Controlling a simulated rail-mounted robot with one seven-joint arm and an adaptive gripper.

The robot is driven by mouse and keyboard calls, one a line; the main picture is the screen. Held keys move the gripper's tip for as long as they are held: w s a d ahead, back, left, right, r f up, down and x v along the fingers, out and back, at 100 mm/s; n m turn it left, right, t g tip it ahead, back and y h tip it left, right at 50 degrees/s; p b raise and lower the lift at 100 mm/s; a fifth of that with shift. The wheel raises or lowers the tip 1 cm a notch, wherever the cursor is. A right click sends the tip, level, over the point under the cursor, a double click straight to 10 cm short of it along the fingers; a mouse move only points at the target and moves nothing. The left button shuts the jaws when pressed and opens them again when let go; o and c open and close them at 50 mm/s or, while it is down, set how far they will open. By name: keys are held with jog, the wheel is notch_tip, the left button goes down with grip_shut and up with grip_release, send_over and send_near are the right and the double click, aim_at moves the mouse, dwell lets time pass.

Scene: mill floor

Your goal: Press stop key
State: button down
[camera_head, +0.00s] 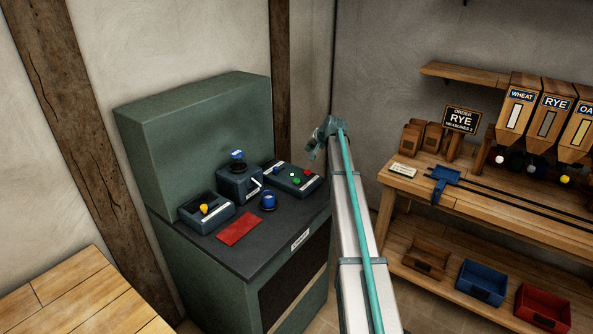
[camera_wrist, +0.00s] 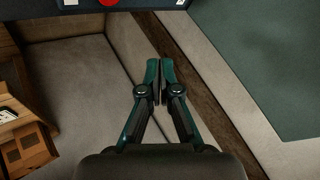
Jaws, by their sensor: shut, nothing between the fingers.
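A dark control box (camera_head: 290,186) sits at the right rear of the green cabinet's top, with a red key (camera_head: 308,173), a green key (camera_head: 295,181) and a white label along its front. In the wrist view the red key (camera_wrist: 108,2) is cut off by the top edge. My gripper (camera_head: 314,150) is above and just right of the box in the head view, apart from it. In the wrist view my gripper (camera_wrist: 158,68) has its teal fingers together, with nothing between them. Which key is the stop key cannot be read.
The green cabinet (camera_head: 190,130) has a tall back panel. A box with a yellow knob (camera_head: 204,209), a lever box (camera_head: 238,182), a blue round piece (camera_head: 268,200) and a red mat (camera_head: 238,228) share its top. A wooden bench (camera_head: 480,200) stands at right.

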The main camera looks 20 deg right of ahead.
jog(key=shift+a+r, duration=0.1)
jog(key=shift+r, duration=0.05)
dwell(0.4)
jog(key=b, duration=0.3)
send_over(309, 172)
notch_tip(309, 172, down, 8)
jog(key=shift+w+r, duration=0.1)
jog(key=shift+r, duration=0.1)
jog(key=shift+f, duration=0.6)
dwell(0.8)
jog(key=shift+f+b, duration=0.45)
jog(key=shift+b, duration=0.05)
